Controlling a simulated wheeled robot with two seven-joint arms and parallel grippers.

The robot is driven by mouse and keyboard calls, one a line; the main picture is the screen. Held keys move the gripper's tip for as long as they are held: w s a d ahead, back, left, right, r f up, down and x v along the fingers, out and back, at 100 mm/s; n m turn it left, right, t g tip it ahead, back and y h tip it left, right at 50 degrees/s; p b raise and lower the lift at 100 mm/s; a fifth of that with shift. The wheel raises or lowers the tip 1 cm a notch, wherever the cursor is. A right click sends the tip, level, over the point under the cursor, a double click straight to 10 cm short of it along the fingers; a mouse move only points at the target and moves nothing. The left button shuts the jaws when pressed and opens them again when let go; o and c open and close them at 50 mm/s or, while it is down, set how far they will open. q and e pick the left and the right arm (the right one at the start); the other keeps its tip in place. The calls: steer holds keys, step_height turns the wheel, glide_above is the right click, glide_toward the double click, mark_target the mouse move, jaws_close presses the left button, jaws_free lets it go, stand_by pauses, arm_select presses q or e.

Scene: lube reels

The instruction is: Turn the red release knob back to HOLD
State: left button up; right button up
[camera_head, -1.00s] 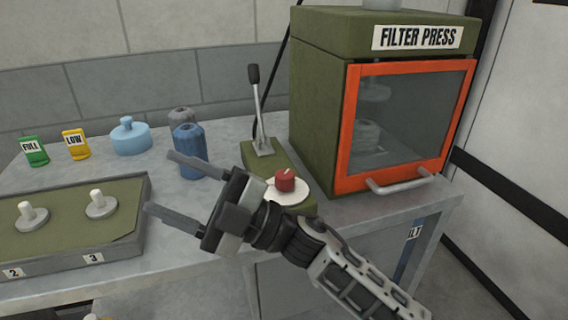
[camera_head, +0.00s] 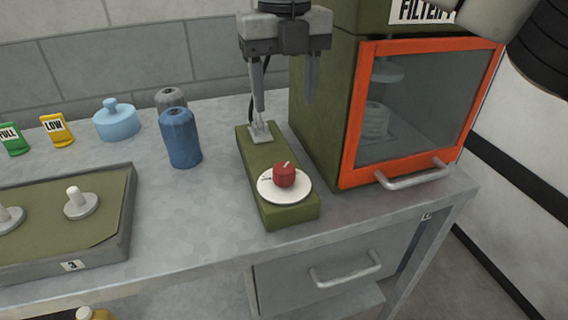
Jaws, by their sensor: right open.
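The red release knob (camera_head: 284,174) sits on a round white dial (camera_head: 271,187) at the front end of a green control base (camera_head: 289,215). A pale pointer mark shows on top of the knob; the dial's lettering is too small to read. My right gripper (camera_head: 284,108) points down above the back part of the base, with its two fingers apart and nothing between them. It is behind and above the knob, not touching it. My left gripper is not in view.
The filter press (camera_head: 350,110) with its orange-framed door (camera_head: 361,120) stands close on the right. Blue (camera_head: 181,138) and grey (camera_head: 171,98) bottles and a light-blue lidded pot (camera_head: 117,121) stand to the left. A green tray with pegs (camera_head: 115,215) is at front left. The bench between is clear.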

mark_target(284, 167)
step_height(284, 167, down, 14)
steer(key=shift+f+p, duration=0.2)
steer(key=shift+p, duration=0.4)
steer(key=c, duration=1)
